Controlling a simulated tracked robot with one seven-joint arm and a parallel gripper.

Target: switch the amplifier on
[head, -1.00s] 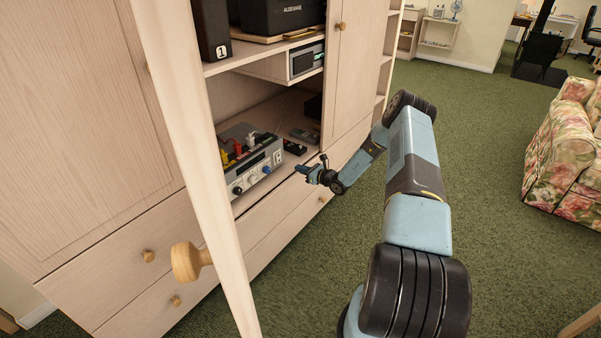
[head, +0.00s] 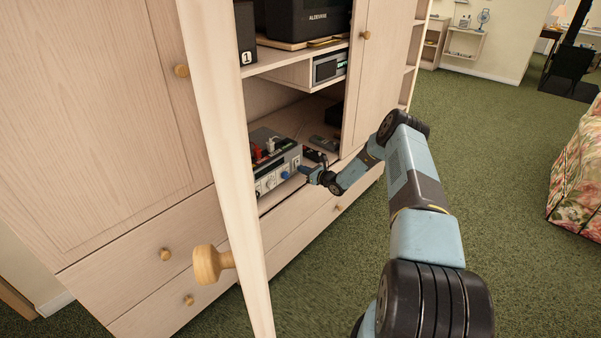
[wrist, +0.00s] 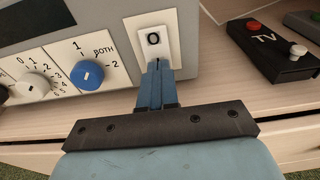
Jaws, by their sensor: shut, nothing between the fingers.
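The amplifier (head: 268,183) is a grey box on the low shelf of the cabinet, with knobs along its front and plugs on top. In the wrist view its front shows a blue knob (wrist: 87,75), a white knob (wrist: 33,86) and, at the right end, a white switch (wrist: 153,40) marked 0 on a pale plate. My gripper (wrist: 158,64) is shut and empty, its fingertips at the lower part of the switch and hiding it. I cannot tell whether they touch it. In the head view my gripper (head: 303,169) is at the amplifier's right front corner.
A black box labelled TV (wrist: 268,50) with red and white buttons lies right of the amplifier. The open cabinet door (head: 228,150) with its wooden knob (head: 210,263) stands left of my arm. The upper shelf (head: 300,57) overhangs.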

